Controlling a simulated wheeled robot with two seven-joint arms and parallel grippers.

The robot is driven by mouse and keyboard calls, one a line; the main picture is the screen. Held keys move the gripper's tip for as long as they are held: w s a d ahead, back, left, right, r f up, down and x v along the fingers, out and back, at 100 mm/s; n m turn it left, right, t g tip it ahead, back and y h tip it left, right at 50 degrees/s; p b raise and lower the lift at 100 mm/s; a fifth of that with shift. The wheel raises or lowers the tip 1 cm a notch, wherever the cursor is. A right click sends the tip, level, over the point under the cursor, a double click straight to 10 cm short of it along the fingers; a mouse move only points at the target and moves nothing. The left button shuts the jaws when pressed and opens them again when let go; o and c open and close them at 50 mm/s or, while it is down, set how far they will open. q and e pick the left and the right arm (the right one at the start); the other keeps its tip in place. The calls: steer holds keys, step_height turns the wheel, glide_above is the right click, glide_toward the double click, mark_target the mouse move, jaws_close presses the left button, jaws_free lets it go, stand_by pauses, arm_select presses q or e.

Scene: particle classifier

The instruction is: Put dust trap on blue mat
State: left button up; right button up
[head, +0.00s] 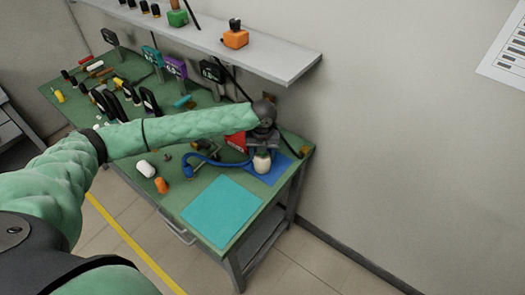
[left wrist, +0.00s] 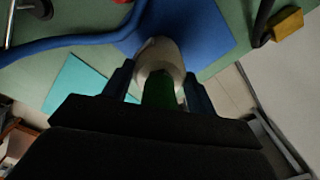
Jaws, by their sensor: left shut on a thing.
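The dust trap (head: 262,163) looks like a pale, rounded container. In the left wrist view, the dust trap (left wrist: 160,54) has a green part at the near side, between the fingers. My left gripper (head: 262,150) is shut on it and points down. The blue mat (head: 281,170) lies at the right end of the green bench. The dust trap appears over this mat in the head view; I cannot tell whether it touches it. The mat (left wrist: 205,28) also shows beyond the dust trap in the left wrist view. My right gripper is not in view.
A turquoise mat (head: 222,210) lies bare at the bench's front corner. A blue hose (head: 190,160) curves beside the dust trap. A white cylinder (head: 146,168) and an orange piece (head: 162,186) lie farther left. A grey shelf (head: 280,62) overhangs the back.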

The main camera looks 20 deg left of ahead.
arm_select(q)
steer(key=shift+f, duration=0.2)
steer(key=o, duration=1.1)
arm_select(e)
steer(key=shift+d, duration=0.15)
arm_select(q)
steer(key=shift+o, duration=0.2)
steer(key=shift+r, duration=0.1)
steer(key=shift+r, duration=0.1)
step_height(320, 180, up, 6)
steer(key=b, duration=0.2)
steer(key=shift+f+b, duration=0.2)
steer(key=shift+b, duration=0.2)
steer(key=shift+r, duration=0.9)
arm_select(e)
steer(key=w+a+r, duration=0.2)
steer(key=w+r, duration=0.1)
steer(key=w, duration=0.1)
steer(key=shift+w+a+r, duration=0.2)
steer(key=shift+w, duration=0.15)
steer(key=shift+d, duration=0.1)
